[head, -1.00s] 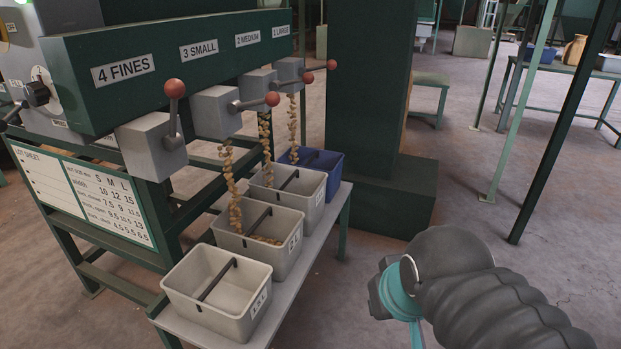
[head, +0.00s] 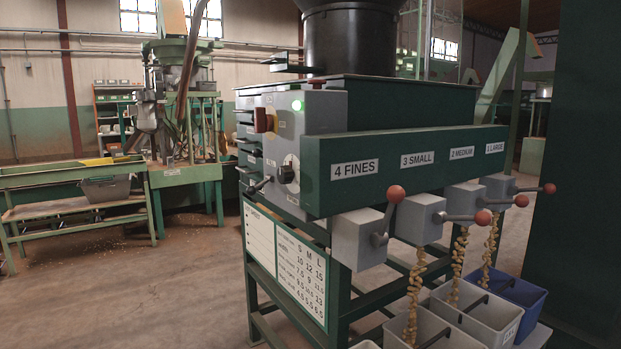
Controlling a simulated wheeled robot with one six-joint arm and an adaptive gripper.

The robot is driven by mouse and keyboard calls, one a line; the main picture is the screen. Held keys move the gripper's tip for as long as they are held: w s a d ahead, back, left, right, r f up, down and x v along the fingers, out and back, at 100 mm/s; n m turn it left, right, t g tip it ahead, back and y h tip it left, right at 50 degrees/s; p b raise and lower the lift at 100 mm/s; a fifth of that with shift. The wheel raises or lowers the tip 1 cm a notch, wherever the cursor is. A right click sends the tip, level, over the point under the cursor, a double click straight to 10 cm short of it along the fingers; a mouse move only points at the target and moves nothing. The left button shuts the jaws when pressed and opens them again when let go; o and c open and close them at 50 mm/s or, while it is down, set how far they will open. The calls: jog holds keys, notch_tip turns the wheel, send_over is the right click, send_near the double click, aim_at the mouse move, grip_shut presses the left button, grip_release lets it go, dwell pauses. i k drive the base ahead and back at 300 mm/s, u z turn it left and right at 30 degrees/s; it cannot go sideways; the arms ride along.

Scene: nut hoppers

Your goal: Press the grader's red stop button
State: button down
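The grader (head: 400,160) is a dark green machine with a grey control box (head: 325,110) at its left end. A red control (head: 263,120), which looks like the stop button, sticks out from the left part of the box's front, seen from the side. A green lamp (head: 297,105) glows to its upper right. A black knob (head: 287,174) on a white dial sits lower down. My gripper is not in this view, so whether it is open or shut is hidden.
Several red-balled levers stick out from grey outlet boxes, such as the fines outlet (head: 357,238). Nuts fall from three outlets into bins, including a blue bin (head: 520,293). A lot sheet (head: 300,275) hangs below the box. Open floor (head: 190,300) lies to the left.

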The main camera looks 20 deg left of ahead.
aim_at(316, 83)
jog(key=u, duration=1.15)
